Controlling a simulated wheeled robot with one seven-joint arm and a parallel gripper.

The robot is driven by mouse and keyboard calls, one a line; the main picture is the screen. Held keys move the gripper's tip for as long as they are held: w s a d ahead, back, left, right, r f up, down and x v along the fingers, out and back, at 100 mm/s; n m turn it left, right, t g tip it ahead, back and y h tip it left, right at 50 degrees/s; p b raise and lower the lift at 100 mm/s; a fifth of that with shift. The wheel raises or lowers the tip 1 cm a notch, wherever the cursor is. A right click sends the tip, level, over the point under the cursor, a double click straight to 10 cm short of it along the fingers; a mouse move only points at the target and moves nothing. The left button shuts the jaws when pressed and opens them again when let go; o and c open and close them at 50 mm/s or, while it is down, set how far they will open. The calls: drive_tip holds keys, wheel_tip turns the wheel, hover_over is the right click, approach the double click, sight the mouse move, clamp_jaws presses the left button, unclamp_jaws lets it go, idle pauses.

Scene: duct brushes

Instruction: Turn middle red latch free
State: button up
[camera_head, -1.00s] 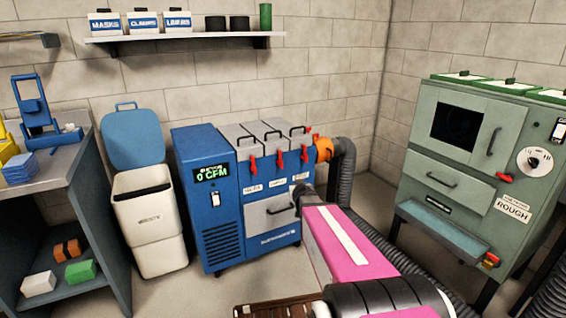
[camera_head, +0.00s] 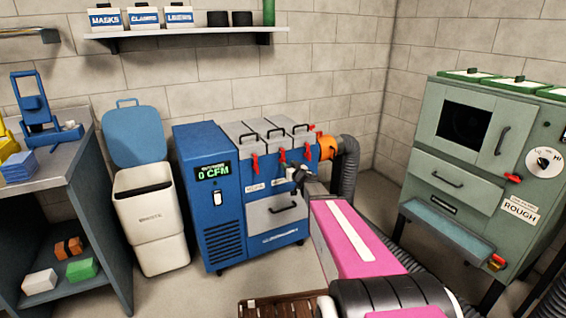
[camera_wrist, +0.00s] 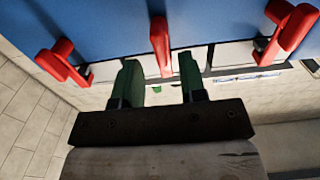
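The middle red latch (camera_head: 282,156) hangs on the front of the blue machine (camera_head: 209,205), between the left red latch (camera_head: 255,163) and the right red latch (camera_head: 307,152). In the wrist view the middle latch (camera_wrist: 160,45) hangs roughly in line with the gap between my fingers, just beyond their tips. My gripper (camera_wrist: 160,72) has two green fingers, spread apart with nothing between them. In the head view my gripper (camera_head: 299,173) is small and partly hidden by my arm, just below and right of the middle latch.
The outer latches show on either side in the wrist view, one at left (camera_wrist: 64,60) and one at right (camera_wrist: 287,32). An orange hose fitting (camera_head: 327,147) is close at the machine's right. A white bin (camera_head: 150,218) stands left, a green cabinet (camera_head: 470,170) right.

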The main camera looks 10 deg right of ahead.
sight(283, 158)
drive_tip(key=x, duration=0.6)
clamp_jaws()
